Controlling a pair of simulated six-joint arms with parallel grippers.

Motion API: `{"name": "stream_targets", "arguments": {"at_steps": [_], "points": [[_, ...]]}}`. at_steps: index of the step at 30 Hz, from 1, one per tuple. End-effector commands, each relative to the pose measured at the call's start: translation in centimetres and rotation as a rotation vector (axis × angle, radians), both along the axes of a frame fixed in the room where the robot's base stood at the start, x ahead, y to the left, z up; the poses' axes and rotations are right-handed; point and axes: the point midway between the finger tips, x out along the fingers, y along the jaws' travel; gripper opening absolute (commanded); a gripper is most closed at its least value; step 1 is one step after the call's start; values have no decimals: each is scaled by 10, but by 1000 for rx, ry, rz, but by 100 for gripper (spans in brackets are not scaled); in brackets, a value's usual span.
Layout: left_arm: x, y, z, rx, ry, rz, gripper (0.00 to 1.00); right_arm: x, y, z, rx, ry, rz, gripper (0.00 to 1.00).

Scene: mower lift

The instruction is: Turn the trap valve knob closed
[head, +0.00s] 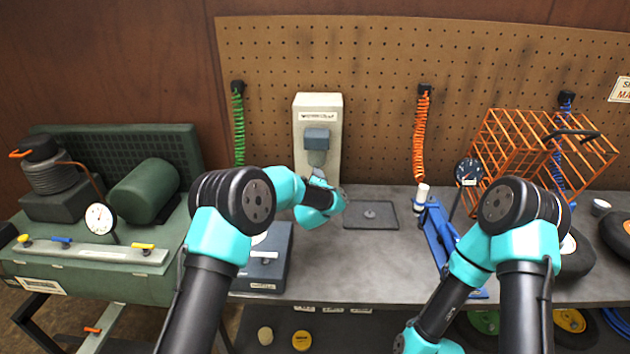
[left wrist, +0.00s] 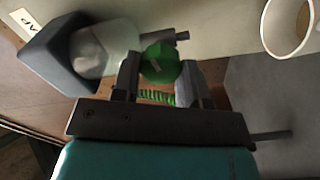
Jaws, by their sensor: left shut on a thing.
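The green trap valve knob (left wrist: 160,64) shows in the left wrist view, below the end of a clear bowl (left wrist: 108,45) with a dark housing (left wrist: 62,52). My left gripper (left wrist: 160,80) has its two fingers on either side of the knob and is shut on it. In the head view the trap (head: 317,139) hangs on a pale labelled panel (head: 302,112). My left gripper (head: 340,197) is just below it there, and the knob is hidden by my wrist. My right arm bends down at the lower right; its gripper is out of frame.
A dark tray (head: 385,222) lies on the grey bench right of the trap. A blue jack-like tool (head: 436,240), gauge (head: 467,170) and orange cage (head: 510,150) stand farther right. A green compressor (head: 140,190) is at left. A white ring-shaped rim (left wrist: 290,45) shows near my left gripper.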

Motion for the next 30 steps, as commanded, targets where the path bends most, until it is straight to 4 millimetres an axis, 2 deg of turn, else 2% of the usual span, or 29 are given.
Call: {"name": "stream_targets", "arguments": {"at_steps": [9,26,27,30], "points": [[0,0,0,172,-6,-1,17,0,0,0,0,0,0,43],[0,-1,0,212,-8,-1,17,0,0,0,0,0,0,43],[0,-1,0,211,-8,-1,43,0,0,0,0,0,0,43],[0,-1,0,211,-8,-1,53,0,0,0,0,0,0,43]]}}
